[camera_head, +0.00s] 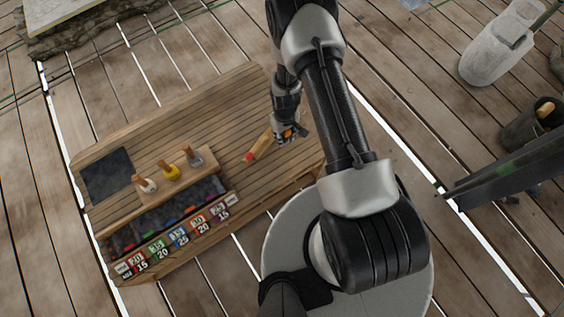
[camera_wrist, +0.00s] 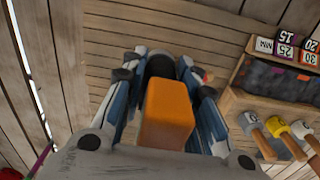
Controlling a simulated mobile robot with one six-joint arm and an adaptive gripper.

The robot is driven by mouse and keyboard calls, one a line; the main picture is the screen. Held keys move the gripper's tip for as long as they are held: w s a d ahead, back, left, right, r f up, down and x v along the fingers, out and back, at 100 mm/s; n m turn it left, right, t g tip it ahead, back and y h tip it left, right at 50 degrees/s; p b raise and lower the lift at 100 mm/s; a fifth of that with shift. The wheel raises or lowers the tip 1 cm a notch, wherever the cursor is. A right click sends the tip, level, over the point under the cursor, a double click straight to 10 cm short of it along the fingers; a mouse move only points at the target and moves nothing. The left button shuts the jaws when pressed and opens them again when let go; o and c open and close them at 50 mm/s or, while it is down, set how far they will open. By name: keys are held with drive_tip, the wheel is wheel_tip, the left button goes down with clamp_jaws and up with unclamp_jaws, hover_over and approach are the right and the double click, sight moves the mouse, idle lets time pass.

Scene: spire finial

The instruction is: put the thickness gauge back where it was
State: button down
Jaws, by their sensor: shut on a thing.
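My gripper (camera_head: 290,138) is over the right part of the wooden bench. It is shut on an orange block (camera_wrist: 166,115), which fills the space between the fingers in the wrist view. The block looks like the thickness gauge, but its lower end is hidden. A small bit of orange shows at the gripper in the head view. A dark rack (camera_head: 178,222) with coloured pieces in slots stands at the bench's front left. Its front has numbered coloured labels (camera_head: 182,237); the rack also shows at the upper right of the wrist view (camera_wrist: 275,80).
A wooden tool with a red end (camera_head: 259,147) lies on the bench (camera_head: 225,110) just left of my gripper. Several wooden-handled tools (camera_head: 170,171) stand in a holder behind the rack. A dark panel (camera_head: 106,174) lies at the bench's left end. The back middle of the bench is clear.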

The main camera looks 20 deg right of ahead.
wheel_tip(320, 180, down, 22)
drive_tip(key=b, duration=0.7)
drive_tip(key=shift+w, duration=0.1)
drive_tip(key=shift+f, duration=0.15)
drive_tip(key=c, duration=1.3)
unclamp_jaws()
